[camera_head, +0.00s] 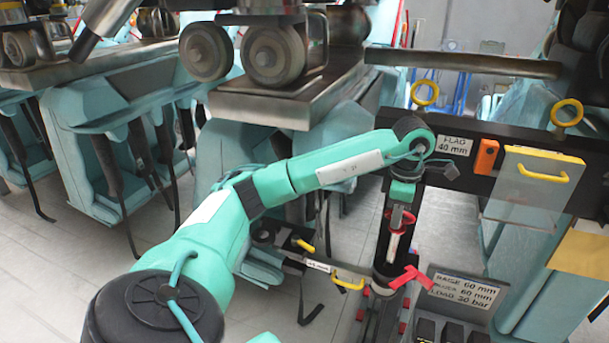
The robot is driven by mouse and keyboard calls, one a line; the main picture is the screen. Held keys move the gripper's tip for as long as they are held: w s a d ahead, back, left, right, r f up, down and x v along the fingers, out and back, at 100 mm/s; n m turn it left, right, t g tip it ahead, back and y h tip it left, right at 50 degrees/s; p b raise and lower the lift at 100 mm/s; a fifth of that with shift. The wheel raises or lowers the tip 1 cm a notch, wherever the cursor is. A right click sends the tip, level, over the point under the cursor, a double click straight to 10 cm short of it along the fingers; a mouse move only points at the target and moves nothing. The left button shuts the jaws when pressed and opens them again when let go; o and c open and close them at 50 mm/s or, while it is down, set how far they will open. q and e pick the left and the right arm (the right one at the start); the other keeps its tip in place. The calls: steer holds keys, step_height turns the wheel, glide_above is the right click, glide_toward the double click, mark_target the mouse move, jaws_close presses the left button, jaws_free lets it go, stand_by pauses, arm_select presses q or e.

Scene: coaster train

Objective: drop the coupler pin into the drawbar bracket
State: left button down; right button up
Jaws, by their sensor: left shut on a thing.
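My left arm reaches in from the left. Its gripper (401,205) points down at the middle right and is shut on a slim pale metal piece with red parts (397,222), which looks like the coupler pin. The pin is roughly upright. Its lower end is too small and dark to make out. Below it stands a dark upright assembly (384,272) with a red T-shaped handle (409,278) at its side; this may be the drawbar bracket. I cannot tell whether the pin touches it. My right gripper is not in view.
A black beam with a "FLAG 40 mm" label (455,145) runs behind the gripper, with yellow rings (425,93), an orange block (486,156) and a clear panel with yellow handles (535,180). Teal train cars with grey wheels (273,55) fill the back. Pale floor shows at lower left.

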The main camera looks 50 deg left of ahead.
mark_target(388, 259)
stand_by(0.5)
arm_select(q)
steer(key=shift+f+b, duration=4.7)
steer(key=shift+f, duration=1.35)
steer(key=c, duration=1.3)
jaws_free()
steer(key=shift+r, duration=0.55)
step_height(388, 259, up, 5)
steer(key=shift+f+b, duration=0.2)
steer(key=shift+b, duration=0.7)
step_height(388, 259, up, 8)
steer(key=shift+r, duration=0.1)
